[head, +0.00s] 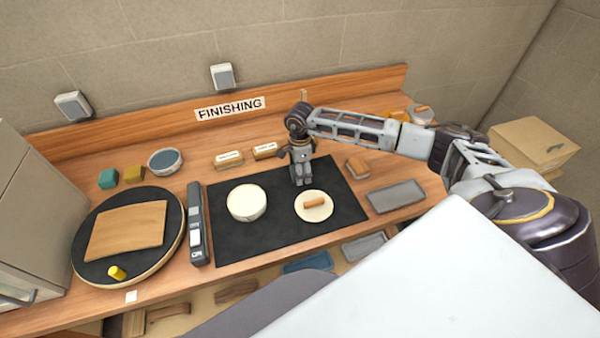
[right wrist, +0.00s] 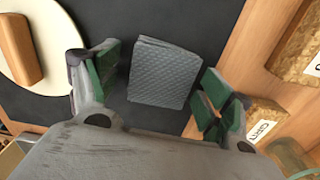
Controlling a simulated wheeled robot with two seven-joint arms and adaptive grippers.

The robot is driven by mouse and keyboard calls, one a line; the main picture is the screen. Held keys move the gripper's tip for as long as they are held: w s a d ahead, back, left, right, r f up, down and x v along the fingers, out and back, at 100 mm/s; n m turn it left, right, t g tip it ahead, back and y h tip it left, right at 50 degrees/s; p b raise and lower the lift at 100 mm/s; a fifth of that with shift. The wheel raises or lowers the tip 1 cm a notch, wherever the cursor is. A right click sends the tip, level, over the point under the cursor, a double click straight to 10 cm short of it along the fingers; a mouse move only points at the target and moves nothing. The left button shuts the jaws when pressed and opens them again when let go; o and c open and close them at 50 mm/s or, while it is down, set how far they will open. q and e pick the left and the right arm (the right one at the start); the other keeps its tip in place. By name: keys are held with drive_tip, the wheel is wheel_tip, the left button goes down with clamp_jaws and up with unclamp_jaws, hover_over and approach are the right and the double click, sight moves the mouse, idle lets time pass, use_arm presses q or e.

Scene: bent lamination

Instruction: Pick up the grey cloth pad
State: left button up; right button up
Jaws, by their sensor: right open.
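The grey cloth pad (right wrist: 166,74) has a quilted, folded look and lies on the black mat (head: 238,244). In the right wrist view it sits between the two green-padded fingers of my right gripper (right wrist: 160,92), with a gap on each side. The fingers are open and hold nothing. In the head view my right gripper (head: 302,183) points down over the right half of the mat, and I cannot make out the pad there, behind or under it. My left gripper is not in view.
A round lid with a wooden handle (head: 314,206) lies in front of the gripper, beside a white round tub (head: 247,203). Labelled blocks (head: 229,160) stand behind the mat. A grey tray (head: 396,196) is to the right, a turntable (head: 85,258) to the left.

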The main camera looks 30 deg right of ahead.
drive_tip(key=c, duration=1)
drive_tip(key=shift+r, duration=0.15)
drive_tip(key=shift+r+b, duration=1.1)
drive_tip(key=shift+r, duration=3.8)
drive_tip(key=o, duration=0.3)
drive_tip(key=c, duration=0.3)
drive_tip(key=shift+s+a+f+p, duration=0.1)
drive_tip(key=shift+s+a+p, duration=0.05)
drive_tip(key=shift+s+p, duration=0.4)
